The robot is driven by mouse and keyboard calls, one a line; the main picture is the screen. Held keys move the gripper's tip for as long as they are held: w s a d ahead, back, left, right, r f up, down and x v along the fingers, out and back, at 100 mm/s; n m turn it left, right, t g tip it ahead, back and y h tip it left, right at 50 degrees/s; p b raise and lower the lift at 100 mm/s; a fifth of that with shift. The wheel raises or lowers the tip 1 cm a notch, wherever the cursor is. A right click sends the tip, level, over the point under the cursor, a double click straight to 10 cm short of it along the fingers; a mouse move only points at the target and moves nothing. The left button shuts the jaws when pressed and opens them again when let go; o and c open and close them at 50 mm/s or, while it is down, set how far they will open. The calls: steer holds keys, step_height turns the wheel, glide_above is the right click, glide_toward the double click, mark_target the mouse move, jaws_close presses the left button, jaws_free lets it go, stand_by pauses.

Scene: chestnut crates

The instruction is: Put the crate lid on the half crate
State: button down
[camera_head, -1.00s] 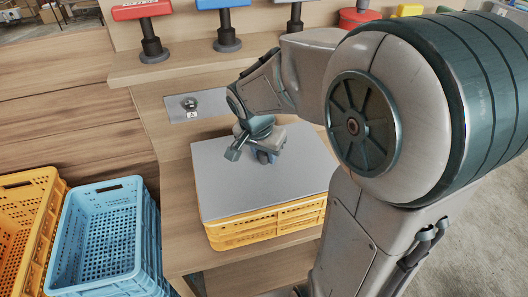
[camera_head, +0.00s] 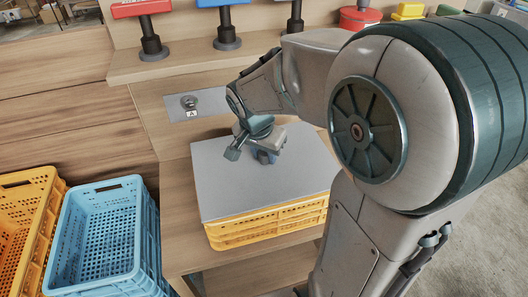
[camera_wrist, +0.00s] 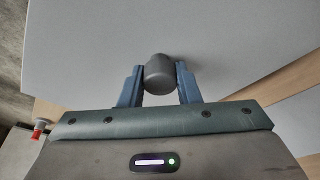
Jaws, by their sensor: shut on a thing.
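The crate lid (camera_head: 240,185) is a flat grey board. It lies over the yellow half crate (camera_head: 265,224) on the wooden bench and looks about level in the head view. The lid also fills much of the wrist view (camera_wrist: 230,45). My gripper (camera_wrist: 160,85) is over the lid, with its two blue fingers shut on the lid's dark round knob (camera_wrist: 160,72). In the head view my gripper (camera_head: 262,155) hides the knob. Whether the lid touches the crate rim all round cannot be told.
A blue crate (camera_head: 145,240) and a yellow crate (camera_head: 48,250) stand at the lower left. Red, blue and grey items on stands line the shelf (camera_head: 180,65) at the back.

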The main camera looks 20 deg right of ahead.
steer(key=shift+f+b, duration=0.6)
steer(key=shift+b, duration=0.35)
stand_by(0.7)
steer(key=c, duration=1)
jaws_free()
steer(key=v, duration=1.3)
steer(key=s+d+f+n+y, duration=0.2)
steer(key=s+f+n, duration=0.6)
steer(key=s+f, duration=0.2)
steer(key=shift+s+f+n+t+b, duration=0.2)
steer(key=shift+s+n+t+b, duration=0.15)
steer(key=shift+s, duration=0.5)
